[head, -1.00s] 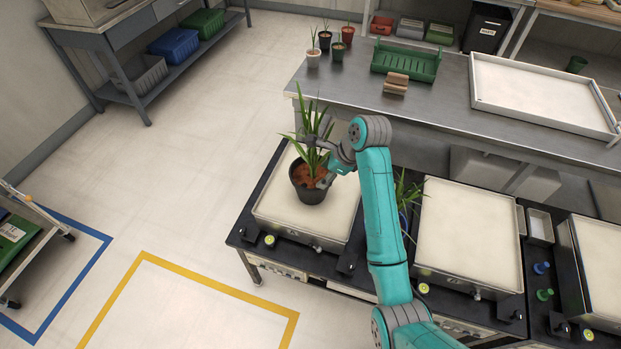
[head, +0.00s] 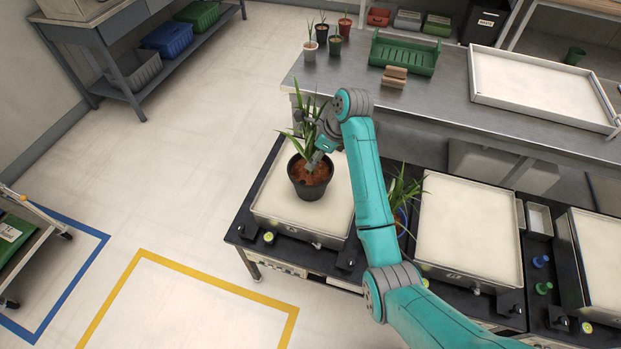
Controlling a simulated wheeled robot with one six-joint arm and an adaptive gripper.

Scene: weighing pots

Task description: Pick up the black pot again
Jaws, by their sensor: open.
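The black pot (head: 308,188) holds brown soil and a long-leaved green plant (head: 304,128). It stands upright on the left weighing scale's pale plate (head: 275,205). My gripper (head: 314,160) is open at the pot's far right rim, among the leaves. A fingertip shows over the soil near the rim; the leaves and my wrist partly hide the other finger. I cannot tell whether the fingers touch the pot.
A blue pot (head: 401,218) with a plant stands right of the left scale, partly behind my arm. The middle scale (head: 468,235) is bare. The steel bench (head: 440,105) behind holds small pots, a green rack (head: 404,52) and a white tray (head: 540,90).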

